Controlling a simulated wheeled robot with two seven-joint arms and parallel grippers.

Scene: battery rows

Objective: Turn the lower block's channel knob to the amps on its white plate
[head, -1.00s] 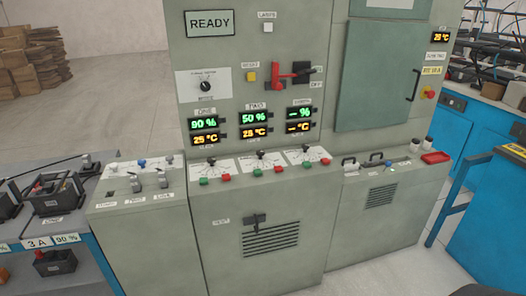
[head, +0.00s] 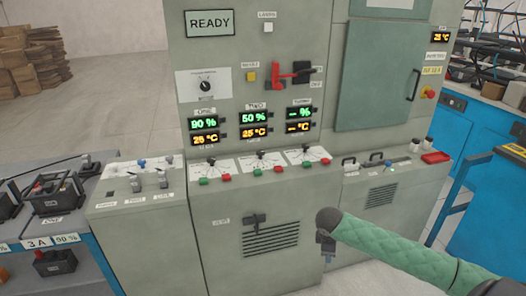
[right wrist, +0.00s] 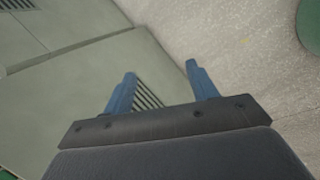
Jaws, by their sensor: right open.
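Three channel knobs sit on white dial plates on the console's sloped ledge: a left knob (head: 211,161), a middle knob (head: 260,154) and a right knob (head: 305,149). Displays above them read 90 %, 50 % and a dash. On the left rack, a lower block (head: 55,262) sits below an upper block (head: 56,193). A white plate (head: 38,243) between them reads 3 A, beside one reading 90 %. My right gripper (head: 326,243) hangs before the console's lower right, clear of the knobs. In the right wrist view its blue fingers (right wrist: 160,82) are apart and empty. My left gripper is not in view.
Green and red buttons line the ledge beside the knobs. A red lever (head: 290,75) and a selector dial (head: 205,86) are on the upright panel. A side console with switches (head: 150,180) stands left; a blue bench (head: 478,125) stands right.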

